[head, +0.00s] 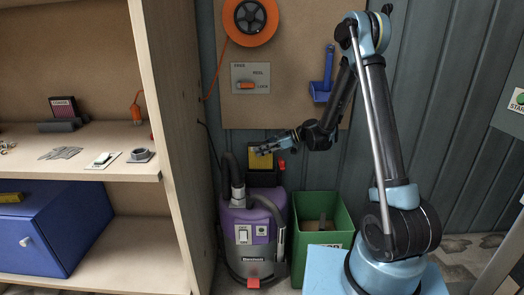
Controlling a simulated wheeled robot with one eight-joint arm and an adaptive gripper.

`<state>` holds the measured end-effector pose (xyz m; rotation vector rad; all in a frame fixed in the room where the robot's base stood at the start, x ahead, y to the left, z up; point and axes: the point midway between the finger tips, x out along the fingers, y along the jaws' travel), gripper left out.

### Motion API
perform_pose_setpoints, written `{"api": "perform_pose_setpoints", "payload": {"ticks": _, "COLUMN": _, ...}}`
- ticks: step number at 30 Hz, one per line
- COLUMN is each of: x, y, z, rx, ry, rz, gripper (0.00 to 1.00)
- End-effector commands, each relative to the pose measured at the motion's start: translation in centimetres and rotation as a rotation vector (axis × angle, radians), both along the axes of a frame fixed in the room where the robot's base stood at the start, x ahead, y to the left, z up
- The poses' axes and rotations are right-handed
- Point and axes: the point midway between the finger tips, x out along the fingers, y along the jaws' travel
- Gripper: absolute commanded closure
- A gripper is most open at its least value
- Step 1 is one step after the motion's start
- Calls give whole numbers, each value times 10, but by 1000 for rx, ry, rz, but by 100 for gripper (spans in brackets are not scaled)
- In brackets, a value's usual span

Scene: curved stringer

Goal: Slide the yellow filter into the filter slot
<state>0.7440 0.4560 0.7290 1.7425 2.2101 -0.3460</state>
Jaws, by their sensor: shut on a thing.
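The yellow filter (261,161) is at my gripper (260,149), which is shut on it near its top edge. The filter stands upright over the back of a purple and grey vacuum cleaner (240,216). A dark holder (263,179), which looks like the filter slot, rises behind the vacuum's top. The filter's lower part meets the top of this holder in the picture. I cannot tell whether it is inside the holder or just in front of or above it. A small red part (281,164) shows just right of the filter.
A black hose (236,176) curves up left of the filter. A green bin (322,217) stands right of the vacuum. A wooden shelf (90,150) at left holds a dark filter-like block (63,108). A pegboard with an orange reel (250,20) is behind.

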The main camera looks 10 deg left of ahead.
Motion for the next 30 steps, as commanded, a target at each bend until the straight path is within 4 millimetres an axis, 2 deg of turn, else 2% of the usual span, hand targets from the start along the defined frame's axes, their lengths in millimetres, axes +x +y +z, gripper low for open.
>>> {"api": "perform_pose_setpoints", "payload": {"ticks": 30, "x": 0, "y": 0, "z": -21, "rx": 0, "ry": 0, "rz": 0, "gripper": 100}}
